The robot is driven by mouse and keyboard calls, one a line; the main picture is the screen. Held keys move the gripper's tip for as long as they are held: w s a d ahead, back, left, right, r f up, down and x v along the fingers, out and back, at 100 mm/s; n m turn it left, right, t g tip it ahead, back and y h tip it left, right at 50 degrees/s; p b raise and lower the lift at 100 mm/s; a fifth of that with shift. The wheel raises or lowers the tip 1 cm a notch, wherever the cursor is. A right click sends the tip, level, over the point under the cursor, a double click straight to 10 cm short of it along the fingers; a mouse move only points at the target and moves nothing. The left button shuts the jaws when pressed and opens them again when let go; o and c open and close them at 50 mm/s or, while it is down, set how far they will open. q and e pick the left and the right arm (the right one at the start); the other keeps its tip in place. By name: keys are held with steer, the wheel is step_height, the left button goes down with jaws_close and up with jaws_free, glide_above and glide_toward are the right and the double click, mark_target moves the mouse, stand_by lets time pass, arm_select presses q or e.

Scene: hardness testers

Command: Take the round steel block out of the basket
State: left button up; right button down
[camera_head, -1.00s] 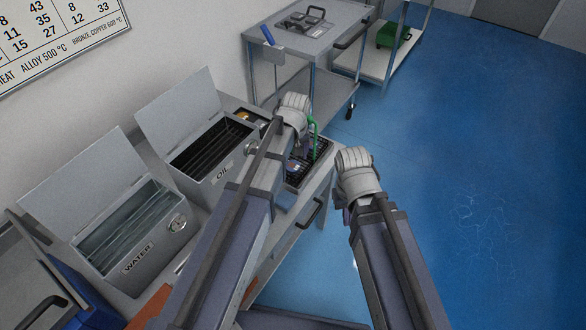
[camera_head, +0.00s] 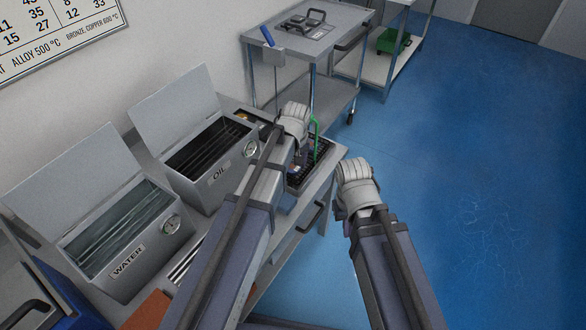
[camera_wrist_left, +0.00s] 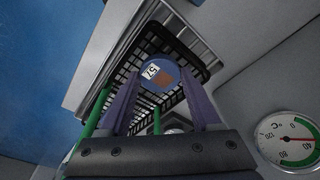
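The round steel block (camera_wrist_left: 159,76) shows in the left wrist view as a disc with a white number label and a brownish patch, inside the black wire basket (camera_wrist_left: 196,50). The basket also shows in the head view (camera_head: 322,150), with its green handle (camera_head: 315,126) upright, partly hidden by my left arm. My left gripper (camera_wrist_left: 160,80) points into the basket, its two purple fingers apart on either side of the block. I cannot tell whether they touch it. My right gripper (camera_head: 350,212) hangs right of the bench over the floor; its fingers are mostly hidden.
The oil tank (camera_head: 200,185) and water tank (camera_head: 130,255) stand open-lidded on the bench left of the basket. A dial gauge (camera_wrist_left: 286,139) is close to my left gripper. A grey cart (camera_head: 325,45) stands behind. The blue floor at right is free.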

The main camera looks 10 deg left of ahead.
mark_target(293, 167)
arm_select(q)
jaws_close()
steer(key=shift+r, duration=0.1)
stand_by(0.3)
step_height(293, 167, up, 10)
steer(key=p, duration=1)
